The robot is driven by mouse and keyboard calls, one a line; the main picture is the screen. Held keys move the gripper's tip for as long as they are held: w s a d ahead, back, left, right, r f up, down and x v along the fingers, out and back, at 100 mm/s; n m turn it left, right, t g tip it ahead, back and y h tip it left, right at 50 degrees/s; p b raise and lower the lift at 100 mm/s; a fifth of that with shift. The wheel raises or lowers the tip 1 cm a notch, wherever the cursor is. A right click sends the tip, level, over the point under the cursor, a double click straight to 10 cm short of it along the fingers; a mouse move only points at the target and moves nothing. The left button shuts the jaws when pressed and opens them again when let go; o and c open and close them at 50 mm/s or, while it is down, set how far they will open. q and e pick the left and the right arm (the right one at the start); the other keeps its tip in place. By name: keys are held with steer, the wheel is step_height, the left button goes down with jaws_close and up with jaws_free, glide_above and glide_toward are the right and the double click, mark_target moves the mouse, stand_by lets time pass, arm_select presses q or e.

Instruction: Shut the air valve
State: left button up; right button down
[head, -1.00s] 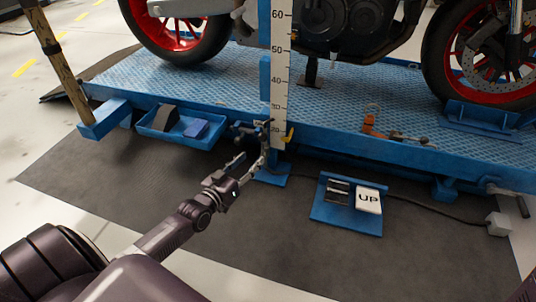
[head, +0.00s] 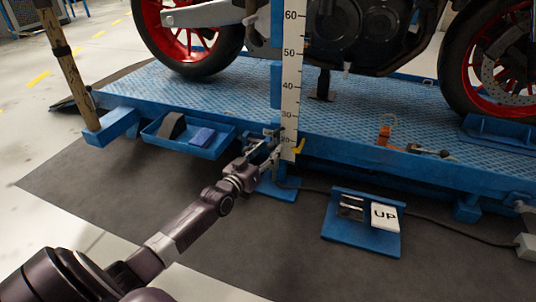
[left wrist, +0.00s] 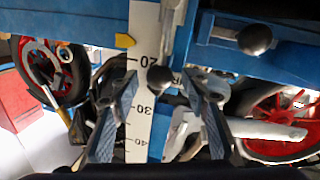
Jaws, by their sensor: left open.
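My left gripper (head: 268,143) is open beside the foot of the scale post, at the front edge of the blue lift platform. In the left wrist view its two fingers (left wrist: 160,98) stand apart, with a black ball knob (left wrist: 159,78) showing between them in front of the white scale. A second black ball knob (left wrist: 255,39) shows to the right, against blue metal. I cannot tell for certain which knob belongs to the air valve; its body is mostly hidden by the gripper in the head view. No contact is clear. My right gripper is not in view.
The white scale (head: 291,80) rises beside the gripper, with a yellow pointer (head: 299,147). A blue tray (head: 218,149) hangs left. A pedal marked UP (head: 385,215) sits on the floor right. A motorcycle stands on the platform (head: 340,118). Dark mat (head: 110,190) is clear.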

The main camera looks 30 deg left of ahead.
arm_select(q)
steer(key=shift+c, duration=0.4)
jaws_close()
